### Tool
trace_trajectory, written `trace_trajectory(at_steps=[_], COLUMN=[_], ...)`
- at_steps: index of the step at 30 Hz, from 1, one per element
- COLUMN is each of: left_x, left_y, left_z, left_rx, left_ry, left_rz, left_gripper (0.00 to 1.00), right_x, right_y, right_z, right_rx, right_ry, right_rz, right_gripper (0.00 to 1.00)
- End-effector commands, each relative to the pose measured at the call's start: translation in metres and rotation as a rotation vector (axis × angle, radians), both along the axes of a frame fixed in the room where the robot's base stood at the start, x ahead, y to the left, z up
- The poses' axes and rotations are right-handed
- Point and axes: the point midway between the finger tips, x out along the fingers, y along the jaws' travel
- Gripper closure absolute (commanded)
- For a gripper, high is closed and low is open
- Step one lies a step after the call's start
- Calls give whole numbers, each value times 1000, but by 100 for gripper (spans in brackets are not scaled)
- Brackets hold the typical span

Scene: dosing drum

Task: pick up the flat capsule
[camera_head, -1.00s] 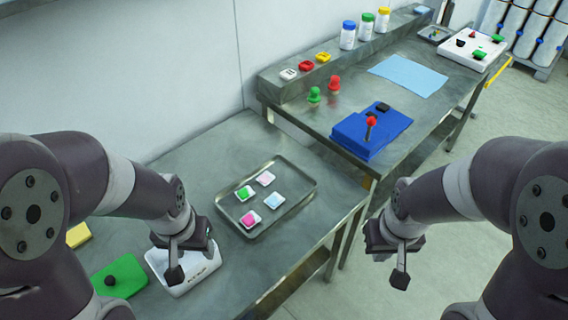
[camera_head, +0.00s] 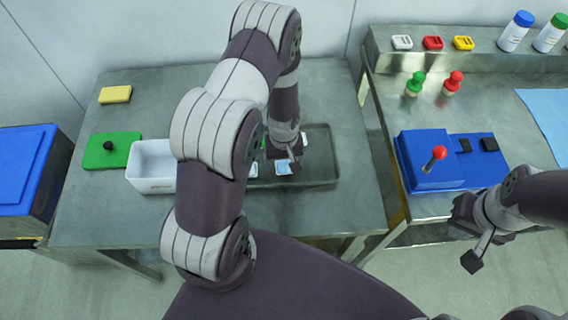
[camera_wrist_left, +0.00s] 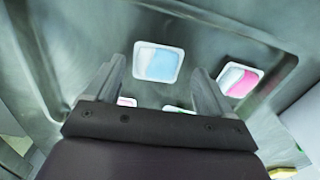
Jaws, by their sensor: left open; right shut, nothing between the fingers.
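The metal tray (camera_head: 322,170) on the near bench holds several flat white square capsules. In the left wrist view, a light blue capsule (camera_wrist_left: 158,62) lies flat just beyond and between the fingers. A pink-and-white capsule (camera_wrist_left: 238,80) lies to its right. Two more, one with green (camera_wrist_left: 178,109), are mostly hidden behind the gripper. In the head view the light blue capsule (camera_head: 284,169) shows just below my left gripper (camera_head: 291,153), which is open and empty over the tray. My left arm covers part of the tray. My right gripper (camera_head: 471,261) is shut and empty, right of the bench.
A blue fixture with a red-topped lever (camera_head: 430,172) stands on the right bench. The tray's right end is bare.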

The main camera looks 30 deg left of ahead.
Motion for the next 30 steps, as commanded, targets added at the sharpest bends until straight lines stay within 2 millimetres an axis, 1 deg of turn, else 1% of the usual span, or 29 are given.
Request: trace_trajectory(at_steps=[1, 3, 8, 9, 11, 12, 14, 15, 25, 29, 30], left_x=[0, 0, 0, 0, 0, 0, 0, 0, 1, 1, 1], left_y=[0, 0, 0, 0, 0, 0, 0, 0, 0, 0, 0], left_z=[-6, -10, -11, -11, -11, -11, -11, -11, -7, 5, 12], left_rx=[0, 0, 0, 0, 0, 0, 0, 0, 0, 0, 1], left_ry=[1, -1, -2, -1, -1, -1, -1, -1, -2, -4, -5], left_rz=[0, -1, -1, -1, -1, -1, -1, -1, -2, -2, -2], left_gripper=[17, 17, 17, 20, 40, 53, 72, 76, 76, 76, 76], right_x=[0, 0, 0, 0, 0, 0, 0, 0, 0, 0, 0], right_y=[0, 0, 0, 0, 0, 0, 0, 0, 0, 0, 0], right_z=[1, 1, 0, 0, 0, 0, 0, 0, 0, -3, -5], right_rx=[0, 0, 0, 0, 0, 0, 0, 0, 0, 0, 0], right_ry=[1, 1, 1, 1, 1, 1, 1, 1, 1, 1, 1], right_rz=[0, 0, 0, 0, 0, 0, 0, 0, 0, 0, 0], right_gripper=[100, 100, 100, 100, 100, 100, 100, 100, 100, 100, 100])
